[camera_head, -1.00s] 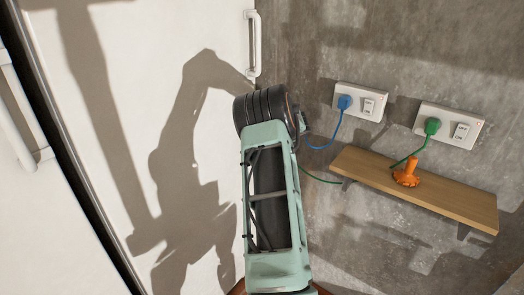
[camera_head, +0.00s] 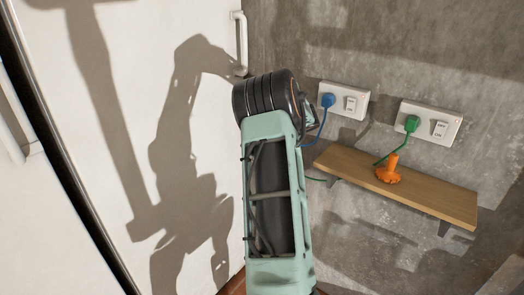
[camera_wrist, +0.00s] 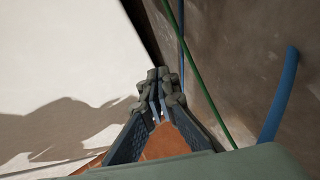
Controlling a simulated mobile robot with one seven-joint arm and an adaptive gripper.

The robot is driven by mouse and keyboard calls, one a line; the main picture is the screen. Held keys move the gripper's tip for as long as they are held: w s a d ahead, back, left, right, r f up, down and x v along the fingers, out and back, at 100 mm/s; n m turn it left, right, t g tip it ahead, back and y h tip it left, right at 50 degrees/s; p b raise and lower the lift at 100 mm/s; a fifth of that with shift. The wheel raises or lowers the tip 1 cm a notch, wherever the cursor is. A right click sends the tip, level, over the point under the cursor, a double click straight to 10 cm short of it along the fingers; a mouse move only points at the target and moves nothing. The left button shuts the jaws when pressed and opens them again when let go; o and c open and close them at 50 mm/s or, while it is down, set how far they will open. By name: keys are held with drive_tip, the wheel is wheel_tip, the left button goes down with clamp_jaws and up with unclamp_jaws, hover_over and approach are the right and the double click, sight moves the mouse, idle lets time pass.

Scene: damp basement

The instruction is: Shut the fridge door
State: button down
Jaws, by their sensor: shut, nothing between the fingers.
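The white fridge door (camera_head: 140,90) fills the left of the head view, with an upright white handle (camera_head: 240,40) near its right edge. A dark gap at the left parts it from another white panel (camera_head: 20,215). In the wrist view a white surface, seemingly the door (camera_wrist: 60,70), lies left of my gripper (camera_wrist: 158,78). My gripper is shut and empty, pointing towards the dark gap between that white surface and the wall. I cannot tell whether it touches the door. In the head view my arm hides most of the gripper.
Two wall sockets (camera_head: 344,100) (camera_head: 430,122) hold a blue plug and a green plug. Their cables hang close by; the green cable (camera_wrist: 195,75) and blue cable (camera_wrist: 283,95) show right of my gripper. A wooden shelf (camera_head: 430,195) carries an orange object (camera_head: 389,170).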

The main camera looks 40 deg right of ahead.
drive_tip(key=shift+s+d+r, duration=0.2)
drive_tip(key=shift+s+r, duration=0.55)
drive_tip(key=shift+s, duration=0.05)
drive_tip(key=shift+s+d+r, duration=0.2)
drive_tip(key=shift+s+r, duration=0.55)
